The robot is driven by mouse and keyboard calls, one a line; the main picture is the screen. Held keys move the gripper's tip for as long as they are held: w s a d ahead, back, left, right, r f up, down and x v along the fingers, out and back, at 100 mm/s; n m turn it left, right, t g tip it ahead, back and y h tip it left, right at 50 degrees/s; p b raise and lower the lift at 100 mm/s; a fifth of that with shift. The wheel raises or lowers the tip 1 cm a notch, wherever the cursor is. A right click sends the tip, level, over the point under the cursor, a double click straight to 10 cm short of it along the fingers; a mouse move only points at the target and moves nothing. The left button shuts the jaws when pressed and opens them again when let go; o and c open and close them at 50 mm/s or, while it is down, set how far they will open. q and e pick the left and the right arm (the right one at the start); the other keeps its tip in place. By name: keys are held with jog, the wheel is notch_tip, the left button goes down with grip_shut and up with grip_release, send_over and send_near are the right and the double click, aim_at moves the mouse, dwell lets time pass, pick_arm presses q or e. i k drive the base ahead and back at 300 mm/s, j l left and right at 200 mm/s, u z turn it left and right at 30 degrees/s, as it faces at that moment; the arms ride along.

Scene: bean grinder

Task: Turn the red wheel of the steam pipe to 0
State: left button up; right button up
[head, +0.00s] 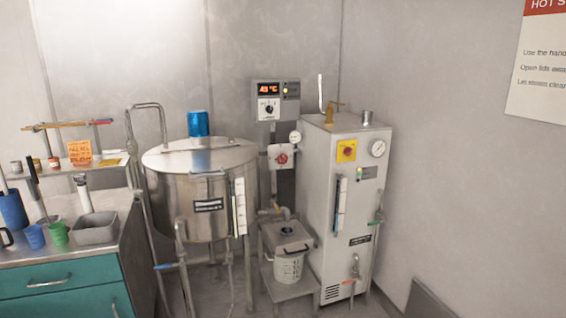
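A small red wheel (282,158) sits in front of a pale square plate, on the pipework between the steel tank and the tall cabinet. It is small in the head view, and I cannot read any marks or its setting. A round gauge (295,137) is just above it to the right. The steam pipe (273,185) runs down below the wheel and is partly hidden by the tank and cabinet. Neither of my grippers is in view.
A steel tank (200,205) with a blue motor stands left of the wheel, and a grey cabinet (345,215) stands right. A lidded box (287,236) and a perforated bucket (289,266) stand below. A control box (276,100) showing a temperature is above. A teal-drawered counter (75,262) is at left.

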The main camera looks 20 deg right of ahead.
aim_at(282, 158)
jog(key=i+l+u, duration=0.1)
jog(key=i+l, duration=0.15)
jog(key=i, duration=0.2)
jog(key=i+l, duration=0.3)
jog(key=i, duration=0.15)
jog(key=u, duration=0.05)
